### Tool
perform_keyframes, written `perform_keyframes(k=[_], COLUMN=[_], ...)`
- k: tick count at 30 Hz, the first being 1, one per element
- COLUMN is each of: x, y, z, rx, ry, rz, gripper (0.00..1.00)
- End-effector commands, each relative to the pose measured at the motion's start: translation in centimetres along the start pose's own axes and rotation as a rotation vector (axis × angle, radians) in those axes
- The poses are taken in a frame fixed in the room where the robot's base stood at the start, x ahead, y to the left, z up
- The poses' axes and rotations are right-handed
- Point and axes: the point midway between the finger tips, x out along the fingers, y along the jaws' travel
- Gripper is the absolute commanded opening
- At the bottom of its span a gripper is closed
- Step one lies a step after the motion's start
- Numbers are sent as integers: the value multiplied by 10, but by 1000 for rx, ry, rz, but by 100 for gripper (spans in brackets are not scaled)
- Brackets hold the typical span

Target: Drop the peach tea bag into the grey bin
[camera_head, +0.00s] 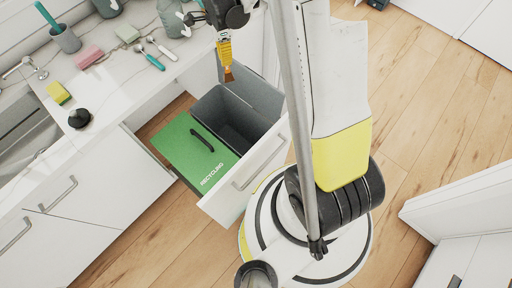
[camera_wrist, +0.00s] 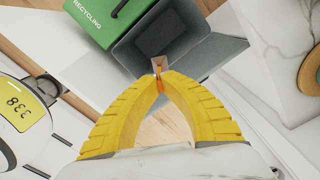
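The peach tea bag (camera_head: 228,75) is a small orange-brown packet pinched between the yellow fingertips of my gripper (camera_head: 225,62). In the wrist view the fingers of my gripper (camera_wrist: 160,77) meet at their tips on the tea bag (camera_wrist: 159,64), whose pale brown end sticks out beyond them. The open grey bin (camera_head: 225,118) sits in the pulled-out drawer, beside the green-lidded recycling bin. In the wrist view the grey bin (camera_wrist: 178,28) lies behind the tea bag. The tea bag hangs above the bin, near its far side in the head view.
The green recycling lid (camera_head: 192,152) with a dark handle is left of the grey bin. The white drawer front (camera_head: 250,172) stands before the bins. The counter holds a pink sponge (camera_head: 88,57), a grey cup (camera_head: 66,40) and spoons. A sink is at the left.

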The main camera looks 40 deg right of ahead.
Motion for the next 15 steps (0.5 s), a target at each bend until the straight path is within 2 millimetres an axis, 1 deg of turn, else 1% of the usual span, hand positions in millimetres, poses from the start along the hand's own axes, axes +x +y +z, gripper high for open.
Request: perform_keyframes(k=[1, 9, 12, 15], x=[8, 41, 49, 52], y=[0, 0, 0, 0], z=[0, 0, 0, 0], rx=[0, 0, 0, 0], ry=[0, 0, 0, 0], rz=[0, 0, 0, 0], gripper=[0, 0, 0, 0])
